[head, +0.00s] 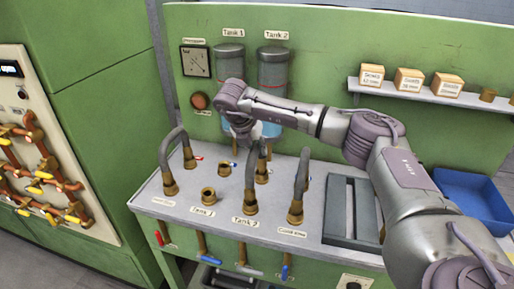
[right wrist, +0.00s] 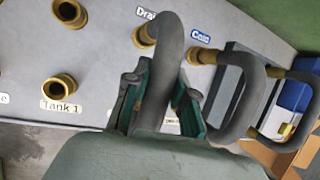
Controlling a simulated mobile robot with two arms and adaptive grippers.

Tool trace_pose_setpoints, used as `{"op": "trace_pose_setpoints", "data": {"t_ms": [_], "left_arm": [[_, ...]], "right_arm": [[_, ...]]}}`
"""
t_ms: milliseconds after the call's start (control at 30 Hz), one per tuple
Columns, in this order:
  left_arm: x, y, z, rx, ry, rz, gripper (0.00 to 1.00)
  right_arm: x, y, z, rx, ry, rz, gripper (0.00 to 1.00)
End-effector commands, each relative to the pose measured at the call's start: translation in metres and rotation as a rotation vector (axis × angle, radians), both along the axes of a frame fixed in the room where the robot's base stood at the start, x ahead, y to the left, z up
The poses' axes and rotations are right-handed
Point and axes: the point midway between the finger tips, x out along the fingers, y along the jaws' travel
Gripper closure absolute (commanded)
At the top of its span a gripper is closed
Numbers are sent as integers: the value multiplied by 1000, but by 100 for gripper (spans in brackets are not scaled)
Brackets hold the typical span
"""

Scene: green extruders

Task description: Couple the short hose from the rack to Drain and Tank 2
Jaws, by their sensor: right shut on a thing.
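A grey hose (head: 251,175) with brass end fittings arches over the middle of the bench. Its near end stands at the port labelled Tank 2 (head: 245,222). In the right wrist view the hose (right wrist: 168,50) runs toward the brass fitting at Drain (right wrist: 145,37); my gripper hides the near end. I cannot tell whether either end is fully seated. My right gripper (head: 243,139) is shut on the top of this hose, which also shows between its green fingers (right wrist: 163,88). My left gripper is not in view.
Another grey hose (head: 174,147) arches at the left and one (head: 300,180) at the right, close to the held hose. The Tank 1 port (head: 208,196) is bare. A slotted dark rack (head: 352,208) and a blue bin (head: 475,197) are to the right.

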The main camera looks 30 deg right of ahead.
Motion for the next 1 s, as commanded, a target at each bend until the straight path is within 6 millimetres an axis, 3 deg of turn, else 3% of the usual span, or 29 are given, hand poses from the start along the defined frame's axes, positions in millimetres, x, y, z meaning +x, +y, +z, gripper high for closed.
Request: {"op": "trace_pose_setpoints", "data": {"t_ms": [200, 233, 400, 767, 1000], "left_arm": [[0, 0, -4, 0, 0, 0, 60], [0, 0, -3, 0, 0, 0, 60], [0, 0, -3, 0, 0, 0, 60], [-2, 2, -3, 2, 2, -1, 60], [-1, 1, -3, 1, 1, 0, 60]], "right_arm": [[0, 0, -5, 0, -2, 0, 100], [0, 0, -3, 0, -2, 0, 70], [0, 0, -3, 0, -1, 1, 46], [0, 2, 0, 0, 0, 1, 46], [-4, 19, 39, 0, -4, 3, 46]]}}
